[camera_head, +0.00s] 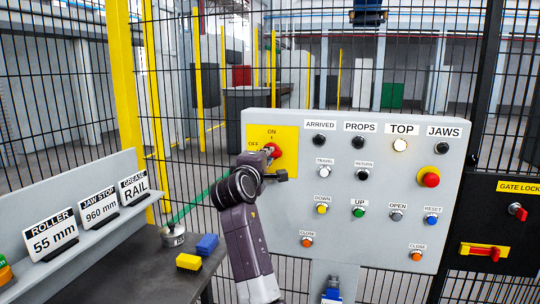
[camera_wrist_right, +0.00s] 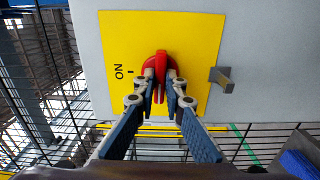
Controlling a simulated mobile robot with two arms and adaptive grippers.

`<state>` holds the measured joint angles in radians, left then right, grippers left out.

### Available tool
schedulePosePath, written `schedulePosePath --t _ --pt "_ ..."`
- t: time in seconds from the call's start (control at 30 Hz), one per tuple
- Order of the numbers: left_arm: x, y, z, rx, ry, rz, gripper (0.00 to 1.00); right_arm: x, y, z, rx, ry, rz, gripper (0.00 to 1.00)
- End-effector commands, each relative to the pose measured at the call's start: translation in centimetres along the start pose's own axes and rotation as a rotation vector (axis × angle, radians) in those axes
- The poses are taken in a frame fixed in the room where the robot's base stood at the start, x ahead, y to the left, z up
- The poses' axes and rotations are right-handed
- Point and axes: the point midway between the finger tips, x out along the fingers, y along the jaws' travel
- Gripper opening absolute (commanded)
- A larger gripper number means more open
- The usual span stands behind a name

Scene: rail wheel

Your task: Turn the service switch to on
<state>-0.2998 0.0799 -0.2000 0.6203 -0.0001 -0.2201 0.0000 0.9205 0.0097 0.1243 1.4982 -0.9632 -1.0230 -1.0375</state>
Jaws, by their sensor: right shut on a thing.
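The service switch is a red rotary knob (camera_head: 272,150) on a yellow plate (camera_head: 288,134) at the upper left of the grey control panel. ON is printed above it and OFF to its left. My right gripper (camera_head: 268,154) is at the knob, its fingers partly hiding it. In the right wrist view my right gripper (camera_wrist_right: 160,84) is shut on the red knob (camera_wrist_right: 160,66), one finger on each side. There the ON label (camera_wrist_right: 118,71) is left of the knob, and the handle lies crosswise to the ON mark. OFF is hidden there. My left gripper is not in view.
A small grey catch (camera_wrist_right: 222,79) stands out beside the yellow plate. The panel (camera_head: 450,200) bears several lamps and buttons, including a red emergency button (camera_head: 431,178). A workbench (camera_head: 140,270) with yellow and blue blocks is at left. Mesh fencing stands behind.

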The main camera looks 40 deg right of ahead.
Motion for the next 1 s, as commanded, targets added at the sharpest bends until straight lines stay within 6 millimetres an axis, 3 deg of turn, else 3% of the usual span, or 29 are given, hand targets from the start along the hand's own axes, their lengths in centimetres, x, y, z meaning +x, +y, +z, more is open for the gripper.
schedulePosePath --t 0.4,0.8,1.0 --pt "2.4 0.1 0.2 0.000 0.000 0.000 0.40 0.0 -0.3 0.0 0.347 0.000 -0.002 0.00" --pt "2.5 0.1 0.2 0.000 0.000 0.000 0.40 0.0 -0.2 0.0 0.387 -0.001 -0.003 0.00" --pt "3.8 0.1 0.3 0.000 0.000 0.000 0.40 0.0 -0.5 -0.1 0.541 0.001 -0.003 0.00"
